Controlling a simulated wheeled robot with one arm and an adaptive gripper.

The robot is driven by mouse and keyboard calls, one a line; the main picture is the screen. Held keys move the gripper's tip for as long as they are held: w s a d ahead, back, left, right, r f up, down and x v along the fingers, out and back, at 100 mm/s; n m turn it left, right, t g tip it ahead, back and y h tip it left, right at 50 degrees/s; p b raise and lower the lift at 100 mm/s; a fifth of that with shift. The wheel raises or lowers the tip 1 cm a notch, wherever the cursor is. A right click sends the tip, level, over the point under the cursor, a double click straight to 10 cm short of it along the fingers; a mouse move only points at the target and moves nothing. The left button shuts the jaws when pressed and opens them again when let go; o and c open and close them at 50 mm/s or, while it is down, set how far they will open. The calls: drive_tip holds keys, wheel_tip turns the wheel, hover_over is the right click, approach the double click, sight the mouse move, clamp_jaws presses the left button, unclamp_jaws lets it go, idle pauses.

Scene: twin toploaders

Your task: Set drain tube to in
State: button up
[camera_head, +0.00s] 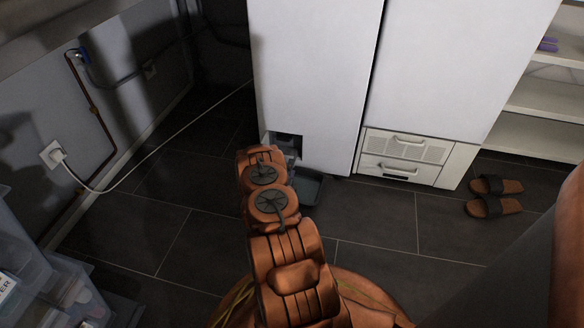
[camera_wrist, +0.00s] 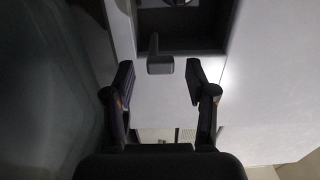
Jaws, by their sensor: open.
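In the wrist view, a short dark grey angled piece, which looks like the drain tube (camera_wrist: 159,64), sticks out of a dark recess (camera_wrist: 185,43) in the white machine's front. My gripper (camera_wrist: 159,80) is open, with one finger on each side of the tube's end. Gaps show between the tube and both fingers. I cannot tell whether the fingertips reach its depth. In the head view, the dark opening (camera_head: 288,141) is low on the left white machine (camera_head: 312,70). My arm hides most of the area around it, and the tube is not clear there.
A dark grey basin (camera_head: 312,189) sits on the floor below the opening. A white cable (camera_head: 165,140) runs from the wall socket to behind the machine. Slippers (camera_head: 494,206) lie at right, and clear plastic boxes (camera_head: 45,275) stand at lower left. Tiled floor between is clear.

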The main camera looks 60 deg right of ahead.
drive_tip(key=shift+b+x, duration=0.5)
drive_tip(key=shift+x, duration=1)
clamp_jaws()
